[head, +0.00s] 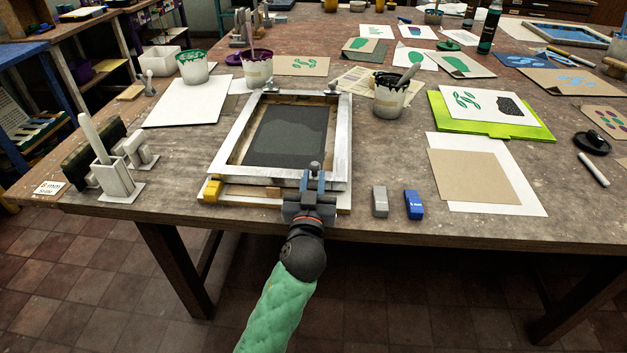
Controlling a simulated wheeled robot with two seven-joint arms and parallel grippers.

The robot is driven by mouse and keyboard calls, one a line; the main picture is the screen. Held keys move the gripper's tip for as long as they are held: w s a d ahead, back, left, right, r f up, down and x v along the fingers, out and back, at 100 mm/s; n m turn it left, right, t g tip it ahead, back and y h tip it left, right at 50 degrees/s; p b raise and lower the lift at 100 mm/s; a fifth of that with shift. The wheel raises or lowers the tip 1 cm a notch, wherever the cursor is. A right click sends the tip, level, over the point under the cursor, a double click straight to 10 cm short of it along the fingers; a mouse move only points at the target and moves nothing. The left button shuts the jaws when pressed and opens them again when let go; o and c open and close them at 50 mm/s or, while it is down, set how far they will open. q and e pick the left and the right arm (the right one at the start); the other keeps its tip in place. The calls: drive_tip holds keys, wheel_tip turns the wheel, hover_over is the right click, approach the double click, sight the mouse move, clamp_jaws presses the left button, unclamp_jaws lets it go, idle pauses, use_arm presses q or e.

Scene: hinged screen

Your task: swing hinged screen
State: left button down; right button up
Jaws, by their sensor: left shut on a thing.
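The hinged screen is a pale, worn frame (227,141) with a dark grey mesh panel (290,136) inside it. It lies flat or nearly flat over a base board (262,201) near the table's front edge, with hinge clamps (333,88) at its far side. My left gripper (314,181) is at the right part of the screen's front edge, shut on the frame there. The fingers hide the exact contact. A small gap shows between the frame's front and the board; I cannot tell whether it rests on anything. My right gripper is not in view.
A yellow block (212,189) sits at the screen's front left corner. A grey block (380,201) and a blue block (413,204) stand right of my gripper. A paint tub (389,99) stands close to the screen's right side. A white sheet (190,101) lies to its left.

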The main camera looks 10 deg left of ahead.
sight(315, 187)
use_arm(q)
wheel_tip(315, 187, down, 3)
drive_tip(key=shift+d+f+g, duration=0.1)
drive_tip(key=shift+f+g, duration=0.1)
drive_tip(key=shift+g, duration=0.2)
drive_tip(key=c, duration=1.3)
unclamp_jaws()
drive_tip(key=shift+r, duration=0.95)
drive_tip(key=shift+o, duration=0.6)
drive_tip(key=shift+f, duration=0.1)
drive_tip(key=shift+s+f, duration=0.15)
drive_tip(key=shift+s, duration=0.1)
drive_tip(key=shift+s+a+f+b, duration=0.1)
drive_tip(key=shift+s+b, duration=0.15)
drive_tip(key=shift+s, duration=0.25)
drive_tip(key=shift+s+a+f+b, duration=0.1)
drive_tip(key=shift+s+b, duration=0.1)
drive_tip(key=shift+s, duration=0.3)
drive_tip(key=shift+s+d+r+t, duration=0.1)
drive_tip(key=shift+s+t, duration=0.2)
drive_tip(key=shift+s, duration=0.5)
drive_tip(key=shift+s+f+b, duration=0.25)
drive_tip(key=shift+s+b, duration=0.25)
drive_tip(key=shift+s, duration=0.55)
drive_tip(key=shift+s+f+b, duration=0.2)
drive_tip(key=shift+s+b, duration=0.25)
drive_tip(key=shift+s, duration=0.55)
